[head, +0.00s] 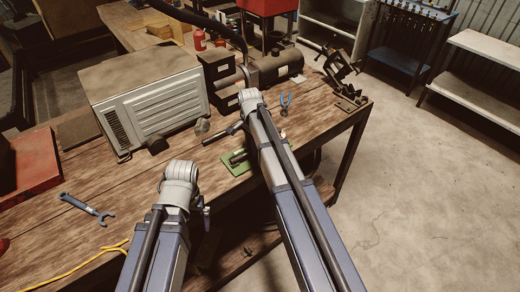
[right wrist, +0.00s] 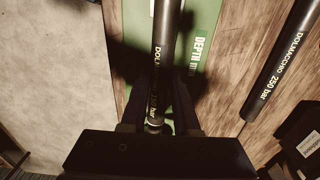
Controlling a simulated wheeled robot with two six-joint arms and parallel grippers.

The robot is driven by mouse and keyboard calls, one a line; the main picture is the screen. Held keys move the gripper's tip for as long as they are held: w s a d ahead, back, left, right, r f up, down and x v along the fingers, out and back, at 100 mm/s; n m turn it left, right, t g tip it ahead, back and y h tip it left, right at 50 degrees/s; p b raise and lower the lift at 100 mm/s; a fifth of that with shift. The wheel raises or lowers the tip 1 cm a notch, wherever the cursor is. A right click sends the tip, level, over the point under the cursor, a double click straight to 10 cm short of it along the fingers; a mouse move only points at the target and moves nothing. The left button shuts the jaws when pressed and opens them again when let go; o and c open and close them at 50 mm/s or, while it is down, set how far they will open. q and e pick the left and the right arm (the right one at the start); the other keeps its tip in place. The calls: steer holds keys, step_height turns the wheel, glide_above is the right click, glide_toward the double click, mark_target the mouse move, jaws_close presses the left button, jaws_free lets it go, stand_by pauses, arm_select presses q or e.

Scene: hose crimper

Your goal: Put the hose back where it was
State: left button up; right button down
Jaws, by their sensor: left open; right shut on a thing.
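I cannot make out my left gripper behind the left arm.
The wooden bench (head: 135,195) carries a grey metal box (head: 155,105), dark machine (head: 280,66), blue pliers (head: 285,103), a wrench (head: 85,207) and a black vise-like tool (head: 340,68). A yellow cable (head: 75,268) lies at the front left. Concrete floor is clear at right.

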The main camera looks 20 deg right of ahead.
mark_target(241, 155)
steer(key=shift+s+a, duration=0.1)
steer(key=shift+a, duration=0.1)
steer(key=shift+s+a, duration=0.2)
steer(key=shift+a, duration=0.45)
steer(key=shift+s+a, duration=0.25)
steer(key=shift+a, duration=0.45)
steer(key=shift+s+a, duration=0.2)
steer(key=shift+a, duration=0.45)
steer(key=shift+r+p, duration=3.55)
steer(key=shift+f, duration=0.15)
